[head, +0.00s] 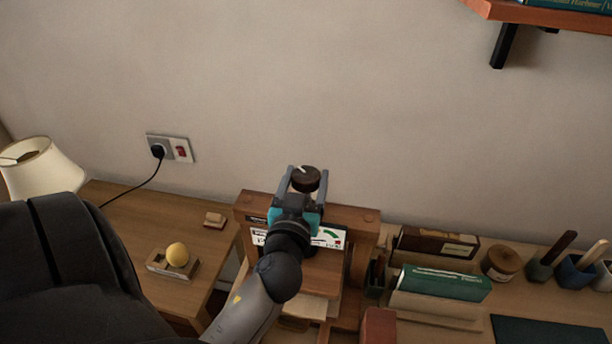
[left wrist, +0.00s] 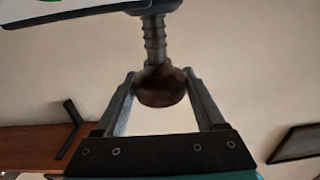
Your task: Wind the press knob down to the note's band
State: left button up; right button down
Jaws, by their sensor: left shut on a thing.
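The press (head: 364,216) is a wooden frame standing against the wall. Its dark round knob (head: 306,179) has a pale mark on top. My left gripper (head: 305,174) is shut on the knob, one finger on each side. In the left wrist view the brown knob (left wrist: 161,88) sits between the fingertips, with a grey threaded screw (left wrist: 154,38) running from it. A white note (head: 328,237) with a green arc and dark print shows on the press front. My gripper and arm hide part of it, and I cannot read where its band lies. My right gripper is not in view.
Left of the press are a lamp (head: 42,168), a yellow ball on a wooden block (head: 177,254) and a socket with a plug (head: 168,148). To the right are a green book (head: 443,283), a jar (head: 501,263) and several pots. A shelf (head: 545,14) hangs upper right.

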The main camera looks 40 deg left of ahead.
pick_arm(q)
jog(key=m+h+p, duration=0.1)
jog(key=m+h, duration=0.1)
jog(key=h, duration=0.1)
jog(key=m+t+h+p, duration=0.1)
jog(key=m+h+p, duration=0.1)
jog(key=h, duration=0.1)
jog(key=m+t+h+p, duration=0.1)
jog(key=m+h, duration=0.1)
jog(key=h, duration=0.1)
jog(key=shift+a+r, duration=0.15)
jog(key=shift+r, duration=0.2)
jog(key=m+h+p, duration=0.1)
jog(key=m+h, duration=0.1)
jog(key=h, duration=0.1)
jog(key=shift+w, duration=0.15)
jog(key=shift+m+h, duration=0.9)
jog(key=shift+h, duration=0.4)
jog(key=o, duration=1.3)
jog(key=shift+f+g, duration=0.15)
jog(key=shift+g, duration=0.15)
jog(key=shift+o, duration=0.2)
jog(key=shift+f, duration=0.1)
